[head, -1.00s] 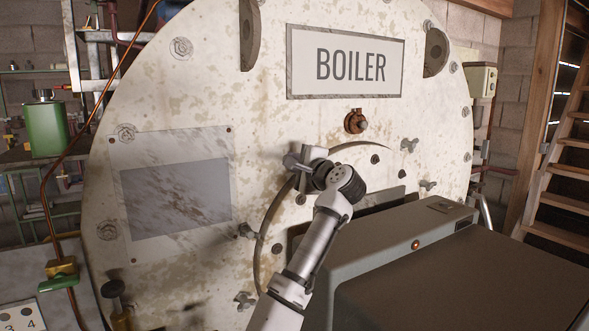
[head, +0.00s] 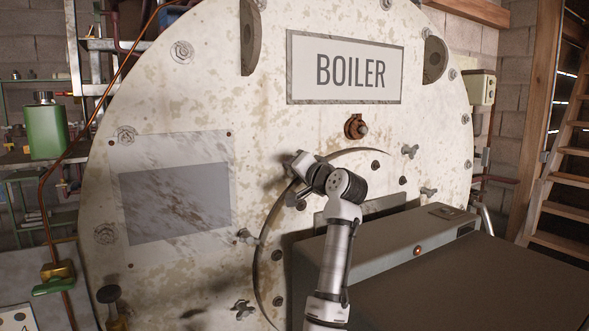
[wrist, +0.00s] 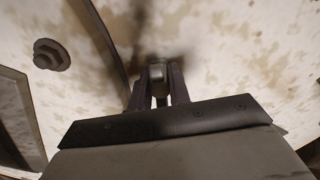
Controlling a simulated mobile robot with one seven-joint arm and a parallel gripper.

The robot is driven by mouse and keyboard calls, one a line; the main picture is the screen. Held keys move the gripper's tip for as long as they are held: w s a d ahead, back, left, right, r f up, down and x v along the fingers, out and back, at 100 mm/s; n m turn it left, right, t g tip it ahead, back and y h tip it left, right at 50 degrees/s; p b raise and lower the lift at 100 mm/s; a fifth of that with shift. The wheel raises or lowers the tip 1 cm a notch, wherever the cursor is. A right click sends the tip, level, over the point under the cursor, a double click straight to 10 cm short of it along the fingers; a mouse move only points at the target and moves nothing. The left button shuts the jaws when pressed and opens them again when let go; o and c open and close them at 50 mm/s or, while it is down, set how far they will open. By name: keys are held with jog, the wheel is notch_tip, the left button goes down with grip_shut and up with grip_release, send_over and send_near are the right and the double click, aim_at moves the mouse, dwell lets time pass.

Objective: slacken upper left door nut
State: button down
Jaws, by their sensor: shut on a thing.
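The pale, stained boiler front (head: 265,120) fills the head view. Its round door shows as a curved edge (head: 259,265) below the plate reading BOILER. My gripper (head: 294,163) is at the upper left of the door edge. In the wrist view my gripper (wrist: 158,84) has its two dark fingers closed on the upper left door nut (wrist: 157,72), a small grey end between the tips. In the head view the gripper hides this nut. Other wing nuts sit round the door: upper right (head: 410,151), right (head: 428,192), left (head: 248,236) and lower left (head: 243,309).
A large grey box (head: 440,270) stands before the door at the right, close to my arm. A rusty-collared fitting (head: 356,127) juts out above the door. A copper pipe (head: 58,165) and a green can (head: 46,130) are at the left.

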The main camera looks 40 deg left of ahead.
jog(key=c, duration=2.2)
grip_release()
jog(key=shift+n, duration=1.6)
jog(key=c, duration=2.1)
grip_release()
jog(key=shift+c, duration=0.2)
jog(key=o, duration=0.9)
jog(key=shift+d, duration=0.1)
